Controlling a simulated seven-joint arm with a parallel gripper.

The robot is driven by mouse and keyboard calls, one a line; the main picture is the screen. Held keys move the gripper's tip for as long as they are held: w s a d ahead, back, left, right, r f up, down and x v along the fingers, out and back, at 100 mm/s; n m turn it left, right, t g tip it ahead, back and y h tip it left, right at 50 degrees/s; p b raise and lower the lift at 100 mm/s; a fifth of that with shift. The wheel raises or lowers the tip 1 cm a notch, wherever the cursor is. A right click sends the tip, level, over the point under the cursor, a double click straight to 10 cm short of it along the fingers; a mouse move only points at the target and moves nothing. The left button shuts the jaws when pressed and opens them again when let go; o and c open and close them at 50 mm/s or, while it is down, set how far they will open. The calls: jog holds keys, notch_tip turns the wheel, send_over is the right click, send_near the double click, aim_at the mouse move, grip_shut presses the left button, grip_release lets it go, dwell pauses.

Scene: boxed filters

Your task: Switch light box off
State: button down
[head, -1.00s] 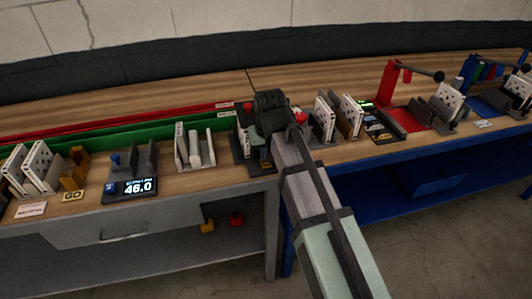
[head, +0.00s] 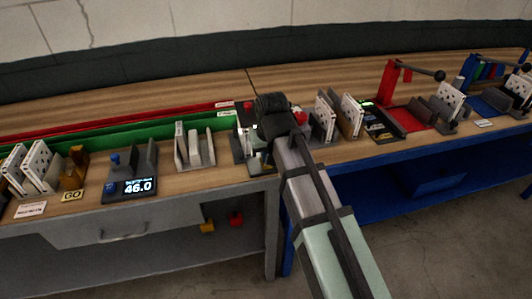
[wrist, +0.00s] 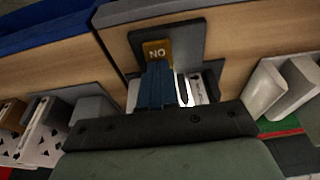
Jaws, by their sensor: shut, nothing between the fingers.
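The light box (head: 240,147) is a dark station near the middle of the benches, partly hidden behind my gripper (head: 271,106). A bright white strip shows on it beside my gripper in the head view, and a lit white panel (wrist: 184,89) shows right of the fingers in the wrist view. A red button (head: 248,104) stands at its back left and another red knob (head: 301,118) to the right of my gripper.
A grey holder with white pieces (head: 195,148) and a display reading 46.0 (head: 137,187) stand to the left. White perforated filters (head: 325,112) in holders and a red lever press (head: 392,85) stand to the right. A green rail (head: 130,133) runs behind.

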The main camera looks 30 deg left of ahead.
jog(key=shift+s+d+f, duration=0.45)
jog(key=shift+d, duration=0.05)
jog(key=shift+r, duration=0.55)
notch_tip(320, 180, up, 4)
jog(key=shift+a+f, duration=0.1)
jog(key=v, duration=0.9)
jog(key=shift+s+d+r, duration=0.25)
jog(key=shift+s+d, duration=0.05)
jog(key=shift+d, duration=0.05)
jog(key=shift+w+a+r+t+y, duration=0.2)
jog(key=shift+a+t+y, duration=0.05)
jog(key=shift+t+y, duration=0.15)
jog(key=shift+f, duration=0.1)
